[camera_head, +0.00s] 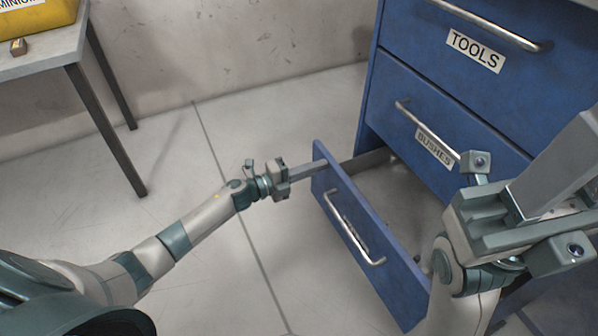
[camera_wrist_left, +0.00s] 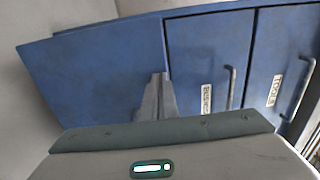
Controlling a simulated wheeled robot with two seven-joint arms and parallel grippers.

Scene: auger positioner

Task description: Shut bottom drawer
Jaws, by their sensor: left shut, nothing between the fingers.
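The blue bottom drawer (camera_head: 345,190) stands pulled out of the blue cabinet, with a silver handle (camera_head: 352,232) across its front; its grey inside shows. In the left wrist view a large blue panel (camera_wrist_left: 90,75), which looks like this drawer's front, fills the left. My left gripper (camera_head: 312,169) is shut and empty, its fingertips at the upper left corner of the drawer front; I cannot tell if they touch. Its fingers also show in the left wrist view (camera_wrist_left: 157,95). My right gripper (camera_head: 560,160) is in the right foreground, hiding part of the cabinet; its jaw opening is unclear.
Above are the shut drawers labelled BUSHES (camera_head: 400,85) and TOOLS (camera_head: 420,35), with silver handles. A grey table (camera_head: 50,50) with a yellow case (camera_head: 40,14) stands at the upper left. The tiled floor (camera_head: 220,130) between table and cabinet is clear.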

